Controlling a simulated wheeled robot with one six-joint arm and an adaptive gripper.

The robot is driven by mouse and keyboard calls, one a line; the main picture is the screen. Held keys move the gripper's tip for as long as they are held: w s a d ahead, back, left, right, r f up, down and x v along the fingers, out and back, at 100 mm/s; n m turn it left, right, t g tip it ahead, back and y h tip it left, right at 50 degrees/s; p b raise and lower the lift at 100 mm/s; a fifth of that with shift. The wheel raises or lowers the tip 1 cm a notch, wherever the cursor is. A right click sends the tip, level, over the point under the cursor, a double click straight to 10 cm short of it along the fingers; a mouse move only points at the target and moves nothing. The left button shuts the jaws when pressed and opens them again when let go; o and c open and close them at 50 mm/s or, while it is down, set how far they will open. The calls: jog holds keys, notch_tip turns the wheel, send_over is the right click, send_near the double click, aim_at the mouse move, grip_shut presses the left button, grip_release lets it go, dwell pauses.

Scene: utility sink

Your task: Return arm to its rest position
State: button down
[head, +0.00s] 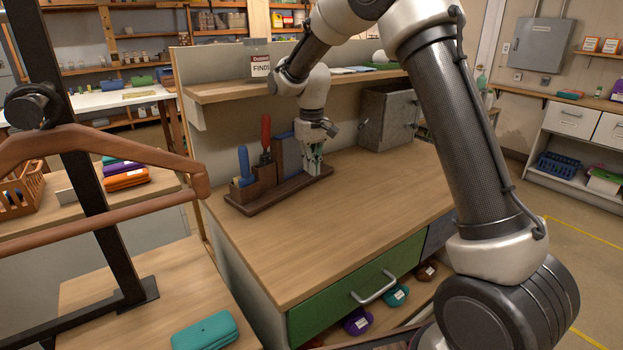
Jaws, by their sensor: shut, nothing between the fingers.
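My gripper (313,163) is at the end of my arm, which reaches over the workbench (350,220) from the right. It points down by the right end of a dark wooden tool rack (262,198) at the back left of the bench. The fingers are small in view and shut, with nothing seen between them. I cannot tell whether they touch the rack. A blue-handled tool (244,163) and a red-handled tool (266,136) stand upright in the rack.
A grey cabinet (385,117) stands at the bench's back right, beneath a shelf (225,92) with a sign. The bench's front and middle are clear. A green drawer (345,300) is below. A wooden hanger-shaped bar (90,145) on a black post fills the left.

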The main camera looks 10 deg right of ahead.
jog(key=s+d+r+m+t, duration=0.1)
jog(key=s+d+r, duration=0.3)
jog(key=s, duration=0.8)
jog(key=s+d+r+m+t, duration=0.1)
jog(key=s+d+r, duration=0.4)
jog(key=s, duration=0.7)
jog(key=s+d+r+m+t, duration=0.2)
jog(key=s+d+r, duration=0.2)
jog(key=s+d, duration=0.4)
jog(key=shift+s+d+r, duration=0.25)
jog(key=shift+s+r, duration=0.15)
jog(key=shift+s, duration=1.85)
